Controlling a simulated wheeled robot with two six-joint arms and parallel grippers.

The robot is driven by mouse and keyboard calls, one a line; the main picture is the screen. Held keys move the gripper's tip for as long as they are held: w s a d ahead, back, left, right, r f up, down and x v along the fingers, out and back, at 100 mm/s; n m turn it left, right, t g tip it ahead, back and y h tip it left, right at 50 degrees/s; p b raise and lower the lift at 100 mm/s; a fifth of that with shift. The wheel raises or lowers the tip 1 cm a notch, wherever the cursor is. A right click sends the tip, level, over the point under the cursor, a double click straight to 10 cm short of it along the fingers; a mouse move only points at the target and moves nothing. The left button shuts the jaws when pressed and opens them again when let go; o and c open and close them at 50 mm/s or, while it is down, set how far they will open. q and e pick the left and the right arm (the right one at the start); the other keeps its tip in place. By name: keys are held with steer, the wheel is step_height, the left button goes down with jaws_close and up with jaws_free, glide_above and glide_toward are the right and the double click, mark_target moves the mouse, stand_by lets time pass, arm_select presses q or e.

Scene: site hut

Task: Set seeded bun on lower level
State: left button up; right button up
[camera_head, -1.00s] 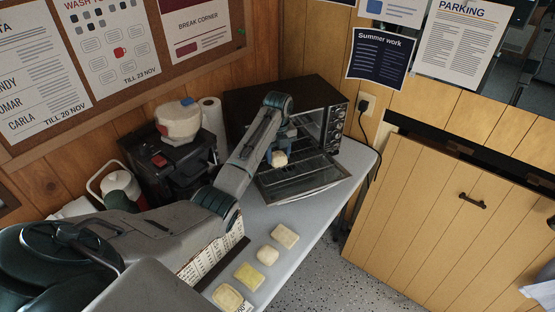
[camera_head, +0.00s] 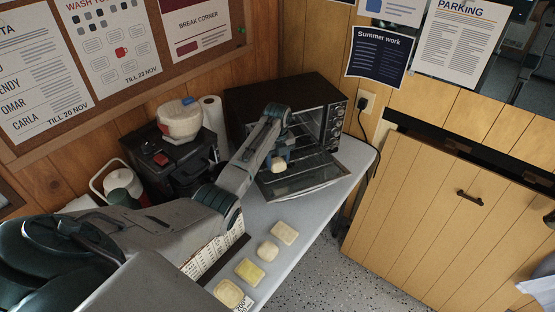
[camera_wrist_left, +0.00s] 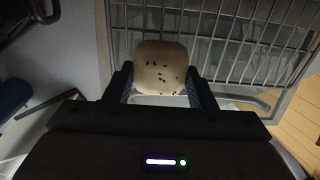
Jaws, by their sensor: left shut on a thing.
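The seeded bun (camera_wrist_left: 161,68) is pale with dark specks on top. My left gripper (camera_head: 278,163) is shut on it; the bun also shows in the head view (camera_head: 278,165). The gripper holds it at the mouth of the toaster oven (camera_head: 262,100), above the lowered door (camera_head: 318,176). In the left wrist view the bun sits between the two fingers (camera_wrist_left: 161,85), with wire rack bars (camera_wrist_left: 225,45) beyond it. The oven's inner levels are partly hidden by my arm. My right gripper is not in view.
Several pale bread pieces lie in a row on the table, including a square one (camera_head: 285,233) and a yellowish one (camera_head: 249,271). A dark machine (camera_head: 175,158) and a paper roll (camera_head: 214,125) stand left of the oven. A cable hangs by the right wall.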

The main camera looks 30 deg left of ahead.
mark_target(277, 160)
arm_select(q)
steer(key=shift+s+f, duration=0.1)
steer(key=shift+f, duration=0.1)
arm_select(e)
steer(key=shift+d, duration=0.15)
arm_select(q)
steer(key=o, duration=1)
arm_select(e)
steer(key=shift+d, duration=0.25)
arm_select(q)
steer(key=shift+r, duration=0.3)
step_height(277, 160, up, 12)
steer(key=shift+r+b, duration=0.25)
steer(key=shift+b, duration=0.55)
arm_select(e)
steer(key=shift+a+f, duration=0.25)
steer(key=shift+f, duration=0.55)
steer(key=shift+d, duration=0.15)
